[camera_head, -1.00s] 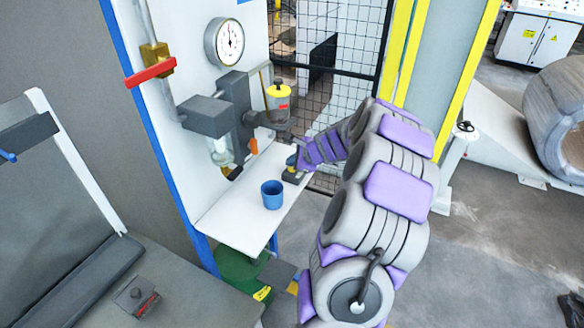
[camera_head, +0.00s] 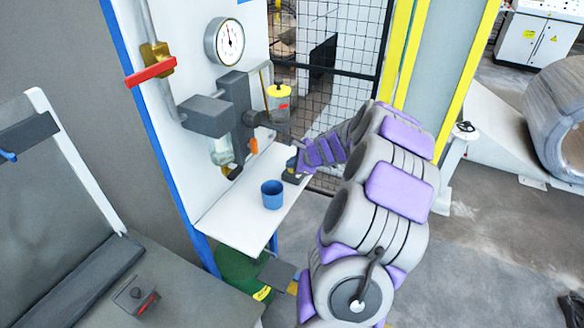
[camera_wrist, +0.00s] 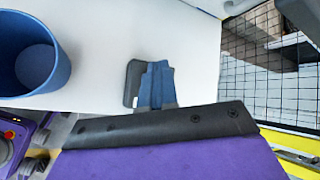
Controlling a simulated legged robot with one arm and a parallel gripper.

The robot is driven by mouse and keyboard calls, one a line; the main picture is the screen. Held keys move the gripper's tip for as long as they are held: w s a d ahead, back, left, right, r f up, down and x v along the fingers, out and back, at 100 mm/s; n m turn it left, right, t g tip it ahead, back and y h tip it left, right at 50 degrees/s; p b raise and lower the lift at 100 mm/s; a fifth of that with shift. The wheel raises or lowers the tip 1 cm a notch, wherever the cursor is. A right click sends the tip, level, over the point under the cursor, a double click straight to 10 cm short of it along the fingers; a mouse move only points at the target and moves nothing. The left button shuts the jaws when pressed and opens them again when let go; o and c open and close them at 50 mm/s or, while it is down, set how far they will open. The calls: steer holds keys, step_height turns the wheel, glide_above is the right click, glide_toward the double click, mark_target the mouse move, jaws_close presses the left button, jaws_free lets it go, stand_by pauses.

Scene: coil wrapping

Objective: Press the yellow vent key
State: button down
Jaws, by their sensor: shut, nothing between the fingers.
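My gripper (camera_wrist: 157,85) is shut and empty, its blue-grey fingers together over the white shelf (camera_wrist: 105,101) in the wrist view. A small dark grey object (camera_wrist: 132,82) lies on the shelf just beside and partly behind the fingers. In the head view my gripper (camera_head: 291,163) is at the shelf's right end, above a dark object (camera_head: 290,177) that it partly covers. I cannot make out a yellow key on it. A yellow cap (camera_head: 279,91) tops a clear canister on the panel, above and left of my gripper and apart from it.
A blue cup (camera_head: 271,195) stands on the shelf left of my gripper, and near it in the wrist view (camera_wrist: 52,84). Grey valve blocks (camera_head: 205,116), a round gauge (camera_head: 224,41) and a red lever (camera_head: 150,72) are on the panel. A mesh fence (camera_head: 345,90) stands behind.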

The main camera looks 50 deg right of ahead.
steer(key=shift+r, duration=0.1)
steer(key=shift+d+r+p, duration=0.2)
steer(key=shift+r+p, duration=0.65)
steer(key=shift+p, duration=0.35)
step_height(320, 180, up, 5)
steer(key=p, duration=0.5)
stand_by(0.5)
